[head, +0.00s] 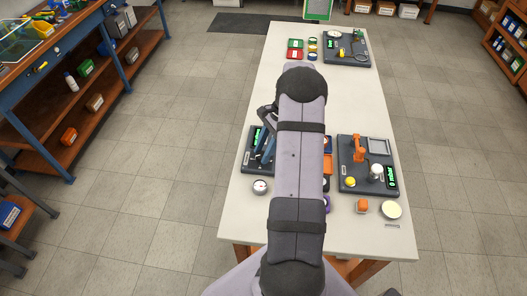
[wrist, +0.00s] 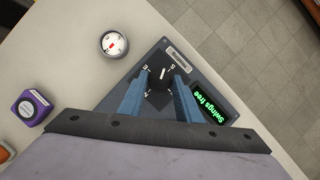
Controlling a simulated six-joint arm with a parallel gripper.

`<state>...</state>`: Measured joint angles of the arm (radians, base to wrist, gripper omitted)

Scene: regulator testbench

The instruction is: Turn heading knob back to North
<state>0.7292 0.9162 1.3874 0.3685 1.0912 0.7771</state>
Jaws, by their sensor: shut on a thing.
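The black heading knob (wrist: 159,75) sits on a dark panel (wrist: 175,49) in the wrist view, with a short white pointer line on its top. Small white letters are around it, too small to read surely. My gripper (wrist: 161,80) has its two blue fingers on either side of the knob, shut on it. The panel's green display (wrist: 208,104) reads "Swings free". In the head view my gripper (head: 266,146) is over the left panel (head: 247,165); the knob is hidden there by my gripper and arm.
A round white dial (wrist: 113,43) lies beside the panel; it also shows in the head view (head: 260,186). A purple block (wrist: 33,107) is at the left. Another panel (head: 350,185) with an orange lever (head: 359,149) stands right of my arm. The white table's (head: 257,85) middle is mostly clear.

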